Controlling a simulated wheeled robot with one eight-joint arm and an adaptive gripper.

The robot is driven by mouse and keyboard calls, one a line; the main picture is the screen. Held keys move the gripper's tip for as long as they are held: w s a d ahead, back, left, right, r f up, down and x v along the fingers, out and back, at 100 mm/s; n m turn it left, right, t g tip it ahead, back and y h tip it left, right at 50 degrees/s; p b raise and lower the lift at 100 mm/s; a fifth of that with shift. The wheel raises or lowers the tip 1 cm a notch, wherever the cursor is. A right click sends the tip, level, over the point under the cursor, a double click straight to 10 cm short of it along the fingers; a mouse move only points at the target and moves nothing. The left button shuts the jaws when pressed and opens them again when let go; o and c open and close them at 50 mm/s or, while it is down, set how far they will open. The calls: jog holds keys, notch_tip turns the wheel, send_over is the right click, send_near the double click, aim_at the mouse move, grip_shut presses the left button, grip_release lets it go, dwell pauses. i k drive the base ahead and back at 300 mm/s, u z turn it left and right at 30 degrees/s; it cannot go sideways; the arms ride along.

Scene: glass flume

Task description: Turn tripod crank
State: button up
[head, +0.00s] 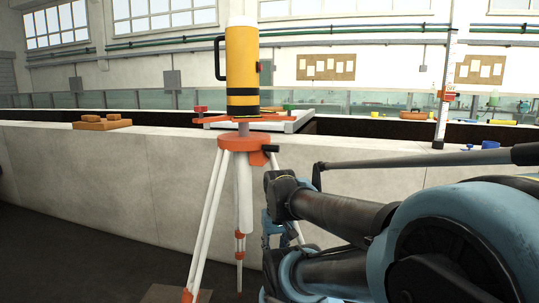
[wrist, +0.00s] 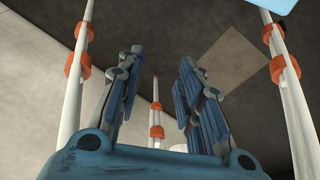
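The tripod (head: 236,143) stands before the low wall, with an orange head and white legs with orange clamps. A black knob or handle (head: 271,148) sticks out right of the head; I cannot tell whether it is the crank. A yellow cylinder with black bands (head: 242,65) stands on top. My gripper (head: 268,228) is low at the tripod's right side, partly hidden by my arm. In the wrist view my gripper (wrist: 161,56) is open, its fingers apart with nothing gripped. Tripod legs show left (wrist: 75,65), right (wrist: 275,42) and between the fingers (wrist: 156,128).
The pale wall (head: 100,165) runs behind the tripod. An orange block (head: 102,125) and a blue cup (head: 490,144) sit on its top. A measuring staff (head: 445,90) stands at right. A tan square (wrist: 240,58) lies on the floor. The floor at left is clear.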

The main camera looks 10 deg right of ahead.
aim_at(266, 149)
jog(key=u, duration=0.1)
jog(key=k, duration=2.05)
jog(key=z, duration=0.45)
jog(key=i, duration=1)
